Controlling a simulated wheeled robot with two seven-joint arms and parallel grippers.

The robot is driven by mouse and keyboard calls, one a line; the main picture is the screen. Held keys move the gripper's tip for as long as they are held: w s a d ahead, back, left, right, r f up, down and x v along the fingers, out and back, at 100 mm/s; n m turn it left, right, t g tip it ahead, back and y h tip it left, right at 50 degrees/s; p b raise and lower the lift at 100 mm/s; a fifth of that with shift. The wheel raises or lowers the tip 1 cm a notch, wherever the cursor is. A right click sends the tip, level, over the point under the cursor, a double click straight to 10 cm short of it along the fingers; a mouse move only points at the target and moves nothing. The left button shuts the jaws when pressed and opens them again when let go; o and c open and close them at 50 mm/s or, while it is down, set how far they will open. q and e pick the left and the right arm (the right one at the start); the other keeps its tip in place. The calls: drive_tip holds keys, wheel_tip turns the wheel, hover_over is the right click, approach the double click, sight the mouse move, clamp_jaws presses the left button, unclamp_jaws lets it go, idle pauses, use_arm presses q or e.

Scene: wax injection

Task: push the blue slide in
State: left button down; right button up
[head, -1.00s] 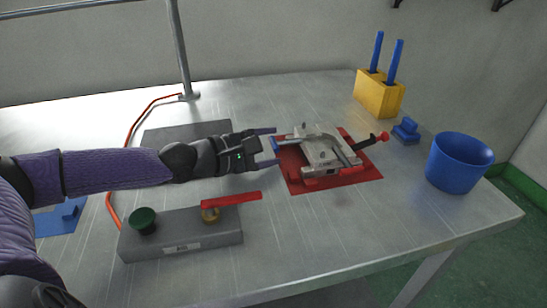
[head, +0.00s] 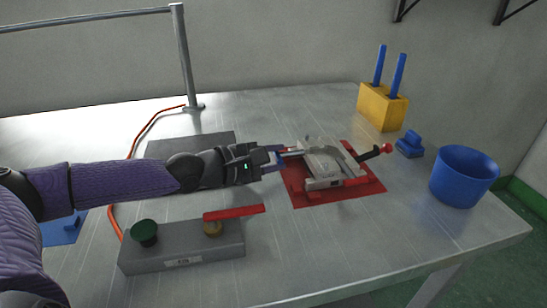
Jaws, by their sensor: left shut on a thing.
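The blue slide (head: 280,155) sticks out of the left side of the grey metal mould (head: 325,167) on a pale metal rod. The mould rests on a red mat (head: 362,192) with red parts around its base. My left gripper (head: 276,159) comes in from the left and is shut on the blue slide's outer end, hiding most of it. The rod shows between the fingertips and the mould. My right gripper is not in view.
A grey box (head: 182,246) with a green button and a red lever stands in front of my left arm. A red-knobbed handle (head: 376,152) sticks out at the mould's right. Further right are a small blue part (head: 410,145), a blue bucket (head: 464,178) and a yellow block (head: 383,108).

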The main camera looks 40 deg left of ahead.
use_arm(q)
drive_tip(key=shift+f, duration=0.25)
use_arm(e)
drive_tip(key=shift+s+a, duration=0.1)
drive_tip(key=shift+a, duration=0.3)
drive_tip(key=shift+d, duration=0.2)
